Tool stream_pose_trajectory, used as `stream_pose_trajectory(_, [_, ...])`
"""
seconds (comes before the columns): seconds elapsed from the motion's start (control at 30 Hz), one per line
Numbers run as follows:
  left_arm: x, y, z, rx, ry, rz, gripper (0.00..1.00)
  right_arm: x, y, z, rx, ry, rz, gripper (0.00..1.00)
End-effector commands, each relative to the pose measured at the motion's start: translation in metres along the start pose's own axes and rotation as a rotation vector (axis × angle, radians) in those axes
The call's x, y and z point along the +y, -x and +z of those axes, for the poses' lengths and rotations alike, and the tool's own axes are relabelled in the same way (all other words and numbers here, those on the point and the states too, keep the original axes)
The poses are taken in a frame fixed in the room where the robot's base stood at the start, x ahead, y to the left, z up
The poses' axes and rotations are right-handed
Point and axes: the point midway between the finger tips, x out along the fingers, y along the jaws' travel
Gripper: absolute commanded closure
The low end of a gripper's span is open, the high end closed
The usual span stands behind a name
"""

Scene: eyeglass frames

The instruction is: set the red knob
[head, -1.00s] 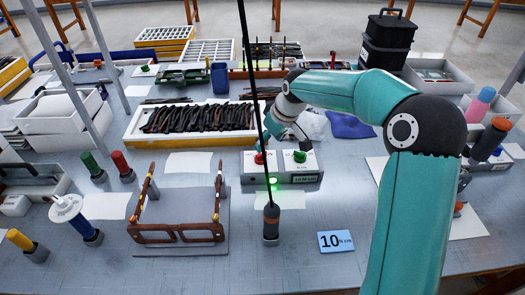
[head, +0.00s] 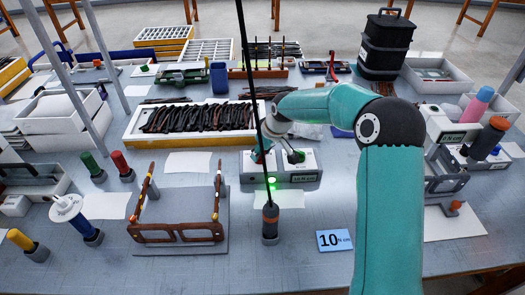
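The grey control box (head: 250,178) stands mid-table, with a green knob (head: 298,156) on the right of its top and a lit green lamp (head: 271,181) at its front. The red knob, at the left of the box top, is almost wholly hidden behind my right gripper (head: 268,153) and the dark pole. My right gripper points down at the box top around the red knob's place. Whether its fingers touch or grip the knob cannot be told. The small display's digits are hard to read. My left gripper is out of view.
A dark thin pole (head: 248,80) runs down to the tool in a holder (head: 270,224) before the box. An eyeglass frame (head: 178,232) sits on a grey stand to the left. A tray of dark temples (head: 133,132) lies behind.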

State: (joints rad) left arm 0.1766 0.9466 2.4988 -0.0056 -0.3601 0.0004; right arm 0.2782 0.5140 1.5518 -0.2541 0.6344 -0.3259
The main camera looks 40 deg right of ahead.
Motion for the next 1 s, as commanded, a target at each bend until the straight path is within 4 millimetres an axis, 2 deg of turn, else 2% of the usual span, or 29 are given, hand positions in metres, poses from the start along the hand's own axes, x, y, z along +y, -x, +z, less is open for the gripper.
stream_pose_trajectory(0.03, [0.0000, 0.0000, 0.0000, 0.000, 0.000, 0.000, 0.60, 0.0000, 0.0001, 0.0000, 0.000, 0.000, 0.000, 0.74])
stream_pose_trajectory(0.17, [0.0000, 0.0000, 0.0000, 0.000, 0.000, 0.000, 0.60, 0.0000, 0.0002, 0.0000, 0.000, 0.000, 0.000, 0.95])
stream_pose_trajectory(0.57, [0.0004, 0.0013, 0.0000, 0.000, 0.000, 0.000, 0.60, 0.0012, 0.0004, -0.0001, 0.000, 0.056, -0.024, 0.95])
stream_pose_trajectory(1.0, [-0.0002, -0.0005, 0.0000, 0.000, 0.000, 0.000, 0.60, 0.0032, -0.0015, -0.0011, 0.000, 0.353, -0.148, 0.95])
